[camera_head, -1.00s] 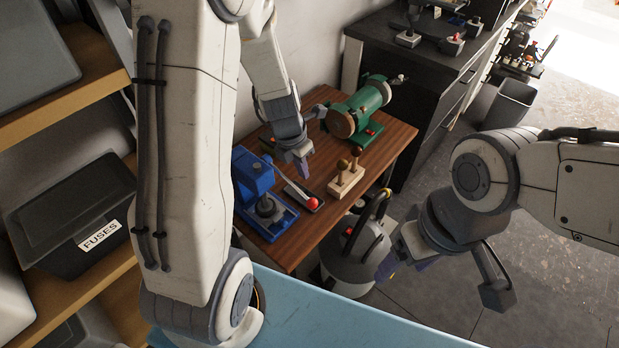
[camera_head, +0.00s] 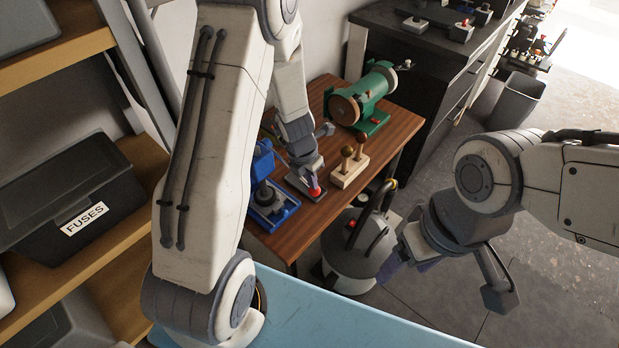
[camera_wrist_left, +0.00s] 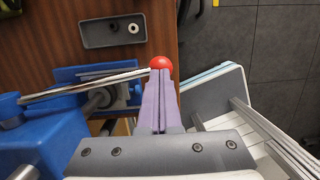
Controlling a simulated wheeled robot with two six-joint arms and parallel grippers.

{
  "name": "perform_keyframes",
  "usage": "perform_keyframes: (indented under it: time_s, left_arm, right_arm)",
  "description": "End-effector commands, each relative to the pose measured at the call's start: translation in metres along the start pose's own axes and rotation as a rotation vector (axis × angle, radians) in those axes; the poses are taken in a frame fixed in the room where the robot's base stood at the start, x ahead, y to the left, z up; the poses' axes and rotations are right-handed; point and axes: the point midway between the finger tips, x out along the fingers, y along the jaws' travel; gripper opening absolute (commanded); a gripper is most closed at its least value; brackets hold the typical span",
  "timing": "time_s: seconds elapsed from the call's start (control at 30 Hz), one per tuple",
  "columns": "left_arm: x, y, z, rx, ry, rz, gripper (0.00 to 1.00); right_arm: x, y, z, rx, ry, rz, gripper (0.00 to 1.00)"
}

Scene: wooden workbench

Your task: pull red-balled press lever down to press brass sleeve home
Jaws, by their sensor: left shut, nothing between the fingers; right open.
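The blue press (camera_head: 262,170) stands at the near left of the wooden bench (camera_head: 308,222). Its body also shows in the left wrist view (camera_wrist_left: 45,145). The silver lever (camera_wrist_left: 85,87) reaches out sideways from it to the red ball (camera_wrist_left: 161,63), which also shows in the head view (camera_head: 315,191). My left gripper (camera_wrist_left: 160,78) is shut and empty. Its purple fingertips are right at the ball, not around it; I cannot tell whether they touch. The brass sleeve cannot be made out. My right gripper (camera_head: 402,262) is open and empty, off the bench.
A grey tray (camera_wrist_left: 90,40) with small parts lies on the bench beside the lever. A wooden block with two ball-topped pegs (camera_head: 350,165) and a green machine (camera_head: 372,92) stand farther back. A grey-white canister (camera_head: 350,265) stands beside the bench.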

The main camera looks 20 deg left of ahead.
Motion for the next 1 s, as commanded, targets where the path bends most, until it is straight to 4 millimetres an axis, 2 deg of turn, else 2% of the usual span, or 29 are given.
perform_keyframes:
  time_s: [0.33, 0.53, 0.87, 1.0]
  left_arm:
    - [0.002, 0.000, 0.000, -0.001, 0.000, 0.000, 0.00]
    - [0.018, 0.002, -0.002, -0.001, 0.000, 0.000, 0.00]
    - [0.015, 0.001, -0.001, 0.000, 0.001, -0.001, 0.00]
    - [0.002, 0.000, 0.000, 0.000, 0.000, 0.000, 0.00]
  right_arm:
    - [0.001, 0.000, 0.000, 0.000, 0.000, 0.000, 0.73]
    - [0.010, 0.001, 0.001, 0.000, 0.000, 0.000, 0.73]
    - [0.007, 0.001, 0.000, 0.000, 0.000, 0.000, 0.73]
    - [-0.005, 0.000, 0.000, 0.000, 0.000, 0.000, 0.73]
